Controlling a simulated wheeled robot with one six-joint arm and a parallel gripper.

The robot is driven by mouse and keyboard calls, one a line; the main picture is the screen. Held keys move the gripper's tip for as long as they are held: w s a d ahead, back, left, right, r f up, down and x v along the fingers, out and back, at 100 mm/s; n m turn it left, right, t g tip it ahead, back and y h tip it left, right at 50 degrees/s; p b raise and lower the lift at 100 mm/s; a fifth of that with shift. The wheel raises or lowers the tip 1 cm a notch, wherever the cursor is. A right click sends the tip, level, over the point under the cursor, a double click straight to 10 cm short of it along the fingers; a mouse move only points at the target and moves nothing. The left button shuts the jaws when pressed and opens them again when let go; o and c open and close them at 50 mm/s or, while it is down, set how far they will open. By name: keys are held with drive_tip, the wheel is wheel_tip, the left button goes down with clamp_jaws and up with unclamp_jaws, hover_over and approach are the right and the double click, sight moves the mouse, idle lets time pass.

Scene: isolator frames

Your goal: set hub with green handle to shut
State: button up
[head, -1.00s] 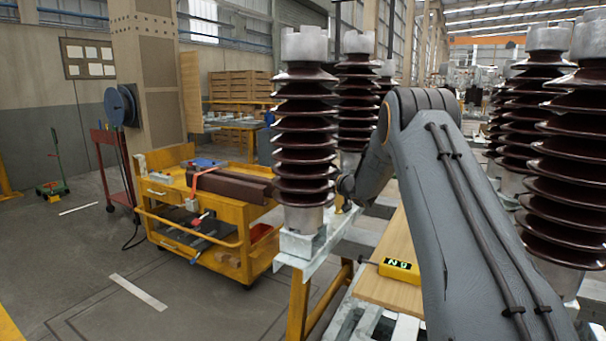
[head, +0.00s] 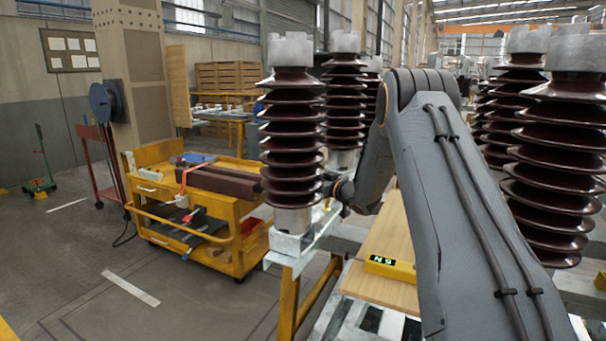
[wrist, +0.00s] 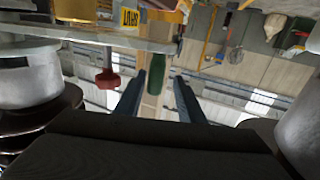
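The green handle (wrist: 154,74) shows in the wrist view, hanging as a dark green grip in the gap between my fingers. My gripper (wrist: 158,84) is open, with one dark finger on each side of the handle and some gap visible. I cannot tell whether either finger touches it. The handle's hub is not clearly visible; a grey metal bar (wrist: 95,38) runs across above the handle. In the head view my gripper and the handle are hidden behind the insulators and my arm.
A red handle (wrist: 107,79) hangs left of my fingers in the wrist view. A yellow label (wrist: 129,17) with dark lettering is above. Ribbed brown insulators (head: 291,140) stand close around my arm. A yellow tool cart (head: 185,252) stands to the left, with open floor before it.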

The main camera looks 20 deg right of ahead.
drive_tip(key=shift+s+d+p, duration=0.2)
drive_tip(key=shift+s+p, duration=0.45)
drive_tip(key=shift+s, duration=0.55)
drive_tip(key=shift+a+f, duration=0.1)
